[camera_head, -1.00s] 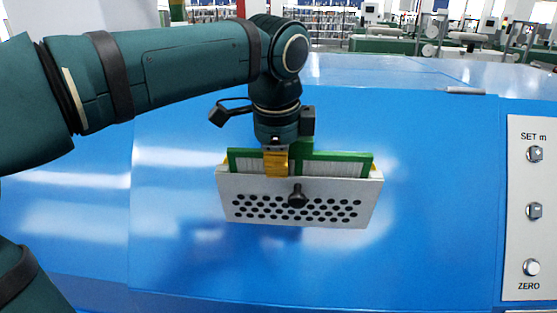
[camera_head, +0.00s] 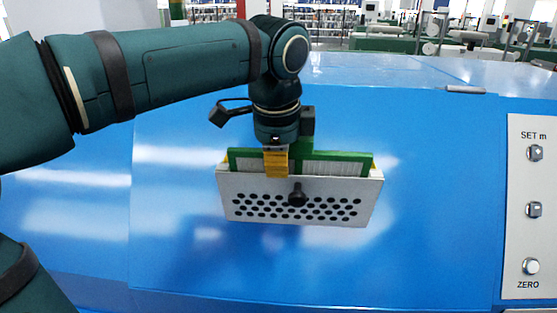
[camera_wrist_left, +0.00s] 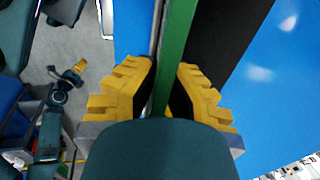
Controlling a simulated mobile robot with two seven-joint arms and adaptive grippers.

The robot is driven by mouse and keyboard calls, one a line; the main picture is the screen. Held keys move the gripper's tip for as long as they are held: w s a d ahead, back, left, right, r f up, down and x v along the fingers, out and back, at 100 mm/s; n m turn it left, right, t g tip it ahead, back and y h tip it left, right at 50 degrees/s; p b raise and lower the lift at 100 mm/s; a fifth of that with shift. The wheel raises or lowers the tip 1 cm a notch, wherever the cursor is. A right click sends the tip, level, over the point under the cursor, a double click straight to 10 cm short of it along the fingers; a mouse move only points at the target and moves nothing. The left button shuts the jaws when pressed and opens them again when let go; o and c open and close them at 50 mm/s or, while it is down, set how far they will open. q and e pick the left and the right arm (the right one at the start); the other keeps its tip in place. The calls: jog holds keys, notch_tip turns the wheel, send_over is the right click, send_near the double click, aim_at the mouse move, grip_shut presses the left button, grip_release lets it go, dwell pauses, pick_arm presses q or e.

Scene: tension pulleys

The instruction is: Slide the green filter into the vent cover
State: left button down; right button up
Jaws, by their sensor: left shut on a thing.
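The green filter (camera_head: 340,157) is a green-framed panel with a pale pleated face. It stands partly inside the top of the vent cover (camera_head: 300,184), with its upper edge showing above the cover's rim. My left gripper (camera_head: 276,163) points down and is shut on the filter's top edge. In the left wrist view, the yellow fingers (camera_wrist_left: 162,92) lie on both sides of the green frame (camera_wrist_left: 174,60). The filter's lower part is hidden behind the cover.
The blue machine panel (camera_head: 420,200) around the cover is clear. A white control panel (camera_head: 532,190) with several knobs is at the right. In the left wrist view, a gripper with yellow fingers, my right one (camera_wrist_left: 77,69), hangs over the floor, away from the cover.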

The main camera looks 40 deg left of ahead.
pick_arm(q)
jog(key=shift+f, duration=0.25)
jog(key=shift+r+p, duration=0.4)
jog(key=shift+p, duration=0.05)
dwell(0.6)
jog(key=c, duration=1.1)
grip_release()
jog(key=shift+o, duration=0.2)
jog(key=v, duration=1.2)
